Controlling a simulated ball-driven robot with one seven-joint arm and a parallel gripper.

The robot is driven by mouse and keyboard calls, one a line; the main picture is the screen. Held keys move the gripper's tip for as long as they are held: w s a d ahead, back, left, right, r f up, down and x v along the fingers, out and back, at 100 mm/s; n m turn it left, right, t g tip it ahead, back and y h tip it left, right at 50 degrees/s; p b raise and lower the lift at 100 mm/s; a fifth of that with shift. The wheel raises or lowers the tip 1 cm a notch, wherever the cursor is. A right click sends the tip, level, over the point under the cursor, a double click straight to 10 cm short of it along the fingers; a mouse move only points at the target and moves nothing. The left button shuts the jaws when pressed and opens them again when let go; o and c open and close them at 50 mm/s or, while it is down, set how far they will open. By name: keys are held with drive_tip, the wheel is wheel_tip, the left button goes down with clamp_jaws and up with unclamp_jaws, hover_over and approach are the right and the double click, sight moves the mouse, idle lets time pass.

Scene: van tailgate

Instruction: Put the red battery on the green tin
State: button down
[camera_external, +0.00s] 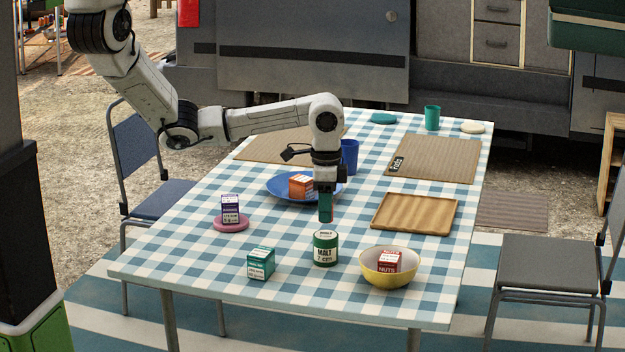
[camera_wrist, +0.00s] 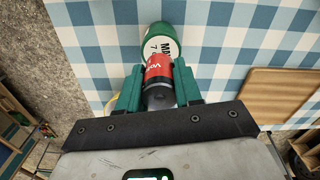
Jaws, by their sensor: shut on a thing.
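The green tin (camera_external: 325,250), with a white label reading MALT, stands upright on the checked tablecloth. It also shows at the top of the wrist view (camera_wrist: 158,38). The red battery (camera_wrist: 158,72) is between the two green fingers of my gripper (camera_wrist: 158,92), which is shut on it. In the external view my gripper (camera_external: 326,208) points down above the green tin, and the battery is mostly hidden by the fingers. In the wrist view the battery's far end overlaps the tin's near edge; I cannot tell whether they touch.
Near the tin are a green box (camera_external: 261,264) and a yellow bowl (camera_external: 375,278) holding a red box (camera_external: 389,261). A blue plate (camera_external: 279,190) holds an orange box (camera_external: 301,186). A wooden tray (camera_external: 415,214) lies at right; a purple box (camera_external: 230,207) stands on a pink coaster (camera_external: 231,225).

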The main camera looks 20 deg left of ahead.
drive_tip(key=shift+f+p, duration=0.3)
drive_tip(key=shift+f, duration=1.3)
drive_tip(key=c, duration=0.8)
unclamp_jaws()
drive_tip(key=shift+f, duration=0.1)
drive_tip(key=shift+o, duration=0.2)
wheel_tip(320, 180, up, 12)
drive_tip(key=shift+r+b, duration=0.1)
drive_tip(key=shift+b, duration=0.35)
